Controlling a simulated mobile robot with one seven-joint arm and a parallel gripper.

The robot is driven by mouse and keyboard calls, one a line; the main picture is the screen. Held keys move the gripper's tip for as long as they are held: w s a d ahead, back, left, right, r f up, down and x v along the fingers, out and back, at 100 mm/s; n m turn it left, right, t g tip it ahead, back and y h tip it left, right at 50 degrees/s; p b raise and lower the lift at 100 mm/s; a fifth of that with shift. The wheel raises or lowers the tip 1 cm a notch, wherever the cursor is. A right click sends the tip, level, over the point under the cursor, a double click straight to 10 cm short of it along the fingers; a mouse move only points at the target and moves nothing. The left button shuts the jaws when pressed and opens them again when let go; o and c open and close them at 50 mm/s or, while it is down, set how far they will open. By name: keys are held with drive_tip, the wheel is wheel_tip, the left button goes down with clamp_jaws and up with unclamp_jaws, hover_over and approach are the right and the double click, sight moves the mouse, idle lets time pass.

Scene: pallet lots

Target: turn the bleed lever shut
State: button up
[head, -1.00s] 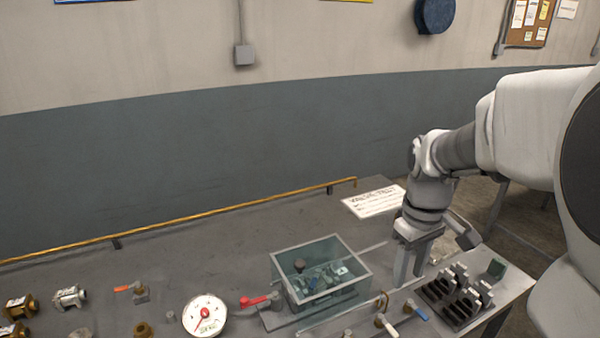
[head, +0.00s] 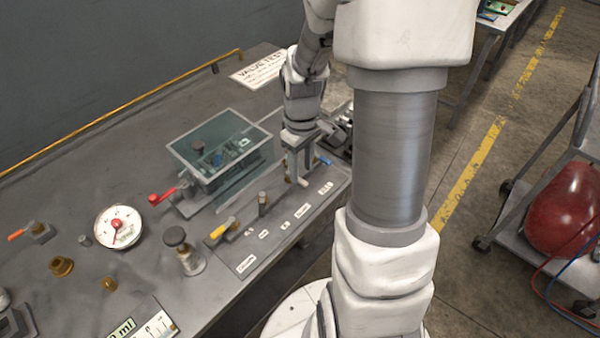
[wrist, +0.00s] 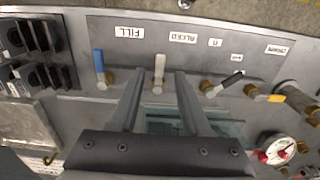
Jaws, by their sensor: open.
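A white lever (wrist: 158,72) on a brass fitting points outward from the bench panel; a label near it (wrist: 186,37) seems to read BLEED, upside down. In the wrist view it shows between the two fingers of my gripper (wrist: 161,80), which are open with a gap on each side. In the head view, my gripper (head: 297,165) points down over the panel, and the white lever's tip (head: 303,183) shows just below the fingers. The fingers hide most of its fitting there. I cannot tell how deep the lever sits between them.
A blue lever (wrist: 99,66) and a black lever (wrist: 228,80) flank the white one. A yellow lever (head: 225,226) stands farther left. A clear-walled box (head: 220,150), a red lever (head: 162,196) and a gauge (head: 118,227) are left of my gripper. Dark slotted blocks (wrist: 35,45) stand beyond the blue lever.

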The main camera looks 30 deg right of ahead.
drive_tip(key=shift+f, duration=1.4)
clamp_jaws()
